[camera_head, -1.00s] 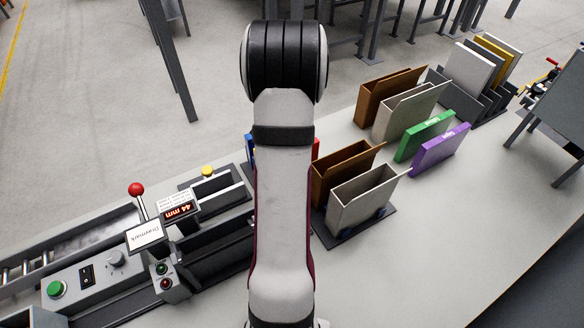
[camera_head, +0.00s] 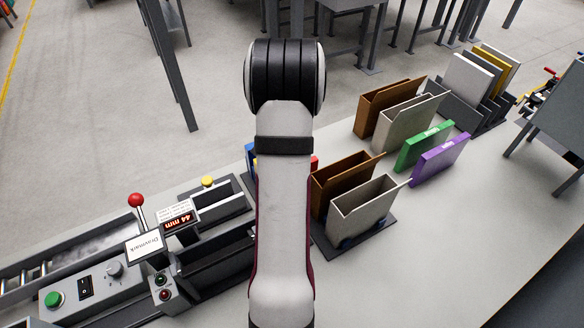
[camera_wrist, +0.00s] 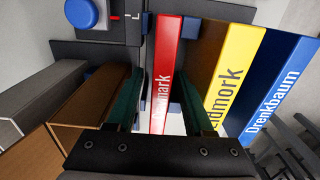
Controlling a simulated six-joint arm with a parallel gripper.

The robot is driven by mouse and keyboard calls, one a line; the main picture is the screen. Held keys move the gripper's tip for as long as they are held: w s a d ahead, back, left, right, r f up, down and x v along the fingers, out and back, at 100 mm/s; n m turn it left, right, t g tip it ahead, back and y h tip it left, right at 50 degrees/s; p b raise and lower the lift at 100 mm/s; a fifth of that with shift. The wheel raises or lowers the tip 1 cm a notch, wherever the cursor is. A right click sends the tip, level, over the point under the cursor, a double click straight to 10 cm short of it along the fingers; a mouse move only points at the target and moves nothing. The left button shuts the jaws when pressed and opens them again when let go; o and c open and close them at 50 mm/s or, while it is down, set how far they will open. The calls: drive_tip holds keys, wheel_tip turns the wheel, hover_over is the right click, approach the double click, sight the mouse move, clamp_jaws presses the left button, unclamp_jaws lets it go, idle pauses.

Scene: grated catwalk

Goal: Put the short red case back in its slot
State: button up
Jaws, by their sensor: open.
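In the wrist view a narrow red case (camera_wrist: 164,68) with white lettering stands upright in a dark rack. My gripper (camera_wrist: 158,92) is open, with one dark green finger pad on each side of the red case. I cannot tell whether either pad touches it. In the head view my arm covers the gripper and most of the red case; only a small red edge (camera_head: 314,163) shows right of the arm. Which slot the case belongs in cannot be told.
Right of the red case stand a brown surface (camera_wrist: 207,45), a yellow case (camera_wrist: 238,75) and a blue case (camera_wrist: 280,90). Green (camera_head: 424,146) and purple (camera_head: 440,160) cases stand farther right.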

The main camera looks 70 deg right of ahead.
wheel_tip(320, 180, up, 11)
drive_tip(key=shift+r, duration=0.2)
drive_tip(key=shift+w+a+r, duration=0.1)
drive_tip(key=shift+w+r, duration=0.05)
drive_tip(key=shift+r, duration=0.05)
drive_tip(key=w+a+r+n, duration=0.2)
drive_tip(key=w+a+n, duration=0.35)
drive_tip(key=a, duration=0.45)
drive_tip(key=w+a+r+n, duration=0.35)
drive_tip(key=w+a, duration=0.25)
drive_tip(key=a, duration=0.4)
drive_tip(key=s+a+f+n, duration=0.1)
drive_tip(key=s+a+n, duration=0.2)
drive_tip(key=a, duration=0.4)
drive_tip(key=s+a+f+n+y, duration=0.1)
drive_tip(key=s+a+n, duration=0.2)
drive_tip(key=a+n, duration=0.2)
drive_tip(key=s+a+f+n, duration=0.1)
drive_tip(key=s+a+n, duration=0.2)
drive_tip(key=a, duration=0.8)
drive_tip(key=shift+n+y, duration=0.4)
drive_tip(key=shift+n, duration=0.4)
